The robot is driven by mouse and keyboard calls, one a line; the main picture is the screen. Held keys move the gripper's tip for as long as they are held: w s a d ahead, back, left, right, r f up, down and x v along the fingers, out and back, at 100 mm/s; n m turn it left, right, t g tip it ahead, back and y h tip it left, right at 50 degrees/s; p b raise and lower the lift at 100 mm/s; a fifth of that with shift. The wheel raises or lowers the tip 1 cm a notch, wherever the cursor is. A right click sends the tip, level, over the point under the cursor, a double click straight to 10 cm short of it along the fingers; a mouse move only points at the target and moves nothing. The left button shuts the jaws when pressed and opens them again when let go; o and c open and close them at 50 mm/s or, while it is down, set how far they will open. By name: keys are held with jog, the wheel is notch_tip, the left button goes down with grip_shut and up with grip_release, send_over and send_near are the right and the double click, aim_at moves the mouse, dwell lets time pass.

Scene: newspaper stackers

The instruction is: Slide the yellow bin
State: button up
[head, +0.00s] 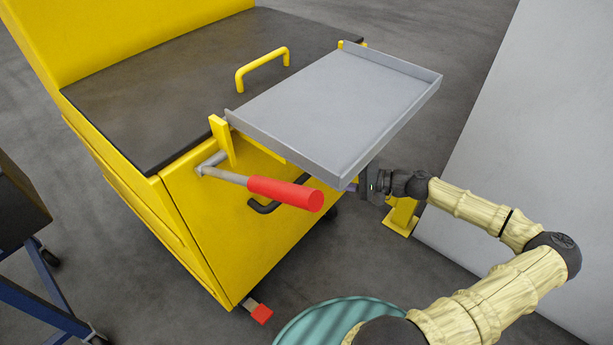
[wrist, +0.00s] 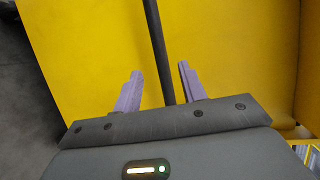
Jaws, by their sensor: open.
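The yellow bin (head: 215,225) is a panel-fronted box in the yellow stacker, with a black bar handle (head: 265,208) on its front. The grey tray hides part of the front and the handle. My gripper (head: 352,187) is to the right of the handle, partly hidden by the tray corner. In the wrist view its two purple fingers (wrist: 160,71) are open and point at the yellow panel (wrist: 90,50). The black bar (wrist: 156,45) runs between them in the picture; neither finger visibly touches it. Its depth between the fingers is unclear.
The grey tray (head: 335,100) juts out over the bin front. A red-gripped lever (head: 285,193) sticks out left of it. A teal round object (head: 335,318) is below my arm, a grey panel (head: 540,170) at right, and a blue-framed cart (head: 45,285) at left.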

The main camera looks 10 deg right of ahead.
jog(key=b+x, duration=0.1)
jog(key=x, duration=0.8)
jog(key=shift+a+b, duration=0.15)
jog(key=shift+b, duration=0.2)
jog(key=shift+c, duration=0.4)
grip_shut()
